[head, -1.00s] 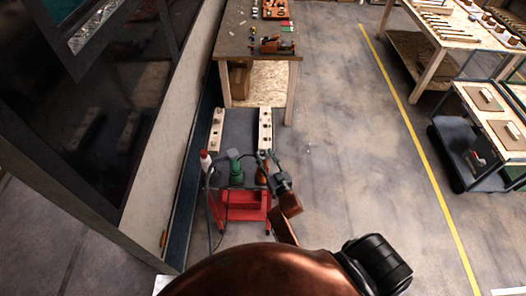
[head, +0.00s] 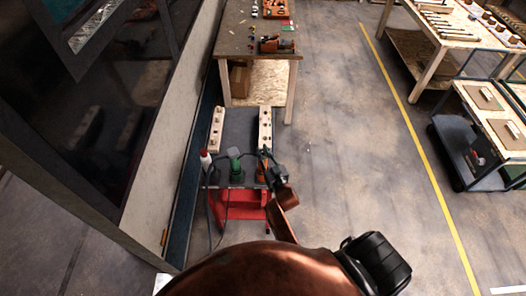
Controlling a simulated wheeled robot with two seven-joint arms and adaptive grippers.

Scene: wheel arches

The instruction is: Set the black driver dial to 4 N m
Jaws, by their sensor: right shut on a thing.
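A green tool (head: 235,163) is in the middle and a red and white one (head: 206,160) is at the left. An orange-based tool (head: 262,174) stands at the right. My right gripper (head: 265,158) is at the top of that tool and shut on a small part there. My arm and fingers partly hide it. The black driver's dial and its marks are too small to make out. My left gripper is not in view.
Two pale wooden blocks with holes (head: 216,130) and (head: 265,127) flank a dark surface behind the cart. A workbench (head: 232,40) stands beyond. A wall panel (head: 165,130) runs close on the left. The floor (head: 350,170) to the right is clear up to the yellow line.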

